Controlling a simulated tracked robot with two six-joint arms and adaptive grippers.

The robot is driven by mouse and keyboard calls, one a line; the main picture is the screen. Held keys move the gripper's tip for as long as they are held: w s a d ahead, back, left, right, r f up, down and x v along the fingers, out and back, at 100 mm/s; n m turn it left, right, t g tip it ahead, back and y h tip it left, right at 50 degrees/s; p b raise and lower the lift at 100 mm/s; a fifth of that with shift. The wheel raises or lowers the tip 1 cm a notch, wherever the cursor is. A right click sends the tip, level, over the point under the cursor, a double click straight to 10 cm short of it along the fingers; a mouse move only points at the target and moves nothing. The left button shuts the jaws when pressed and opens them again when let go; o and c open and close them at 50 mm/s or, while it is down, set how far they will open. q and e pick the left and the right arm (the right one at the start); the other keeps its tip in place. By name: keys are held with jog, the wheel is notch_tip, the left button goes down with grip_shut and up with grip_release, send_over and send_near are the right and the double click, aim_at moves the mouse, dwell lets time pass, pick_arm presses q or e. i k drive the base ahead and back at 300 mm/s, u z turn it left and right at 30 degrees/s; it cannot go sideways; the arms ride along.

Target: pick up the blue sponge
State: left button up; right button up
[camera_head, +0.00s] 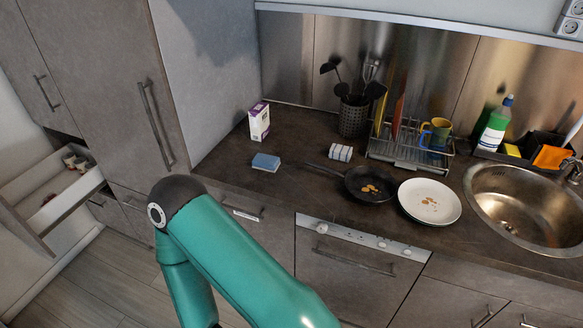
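The blue sponge (266,162) lies flat on the dark countertop, near its left end and close to the front edge. It stands clear of the things around it. A teal arm link of mine with a dark joint rises in the lower middle of the view, below and in front of the sponge. Neither my left nor my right gripper shows in this view.
A white and purple carton (259,121) stands behind the sponge. To its right are a striped white block (340,153), a dark pan (371,185), a white plate (430,202), a dish rack (411,151) and a sink (510,205). An open drawer (54,197) is at far left.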

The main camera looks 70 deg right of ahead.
aim_at(265, 162)
jog(key=z, duration=0.7)
jog(key=k, duration=0.1)
jog(key=z, duration=0.75)
jog(key=i, duration=1)
